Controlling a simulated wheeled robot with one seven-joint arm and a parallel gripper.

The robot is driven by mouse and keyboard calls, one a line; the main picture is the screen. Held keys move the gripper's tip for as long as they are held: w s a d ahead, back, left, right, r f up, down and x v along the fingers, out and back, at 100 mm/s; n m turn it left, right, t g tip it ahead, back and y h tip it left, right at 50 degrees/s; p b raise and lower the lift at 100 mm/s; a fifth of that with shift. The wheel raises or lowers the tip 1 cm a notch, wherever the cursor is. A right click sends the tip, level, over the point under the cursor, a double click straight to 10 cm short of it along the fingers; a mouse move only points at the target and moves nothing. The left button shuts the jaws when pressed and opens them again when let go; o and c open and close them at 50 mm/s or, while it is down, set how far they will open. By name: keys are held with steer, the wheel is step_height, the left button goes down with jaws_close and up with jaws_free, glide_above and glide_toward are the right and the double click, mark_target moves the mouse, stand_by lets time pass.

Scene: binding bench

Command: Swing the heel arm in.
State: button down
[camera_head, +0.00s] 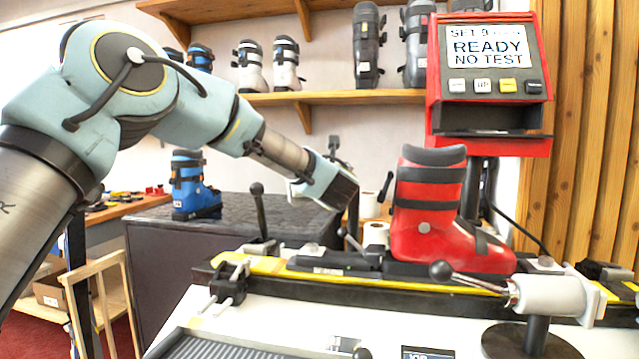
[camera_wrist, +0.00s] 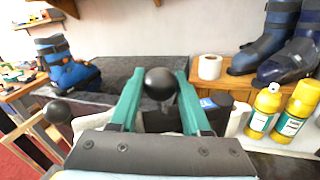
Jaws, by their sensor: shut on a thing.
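My gripper (camera_wrist: 160,95) has its two teal fingers on either side of a black ball knob (camera_wrist: 160,83) and is shut on it. In the head view my gripper (camera_head: 341,195) is left of the red boot, its fingertips hard to make out. A short lever with a small black knob (camera_head: 342,232) shows just below it, slanting down toward the heel of the boot. This looks like the heel arm, but its pivot is hidden. The red boot (camera_head: 428,222) stands upright on the bench's yellow-edged rail (camera_head: 400,280), toe to the right.
Another black-knobbed lever (camera_head: 257,190) stands left of my gripper, and a ball-ended lever (camera_head: 442,271) lies in front of the boot. A blue boot (camera_head: 192,186) stands on the dark bench behind. Yellow bottles (camera_wrist: 264,108) stand at right. The red display (camera_head: 488,45) reads READY, NO TEST.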

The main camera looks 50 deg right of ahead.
steer(key=s+n+t+y+b, duration=0.1)
steer(key=n+t+y+b, duration=0.1)
steer(key=y, duration=0.1)
steer(key=shift+s+a+f, duration=0.15)
steer(key=shift+s+a, duration=0.2)
steer(key=shift+s+a+r+n+t+y+b, duration=0.15)
steer(key=shift+s+r+n+t+y+b, duration=0.1)
steer(key=shift+n+t+y+b, duration=0.35)
steer(key=shift+c, duration=1.9)
jaws_free()
steer(key=b+v, duration=0.2)
steer(key=v, duration=0.9)
steer(key=shift+b, duration=0.3)
steer(key=shift+c, duration=0.3)
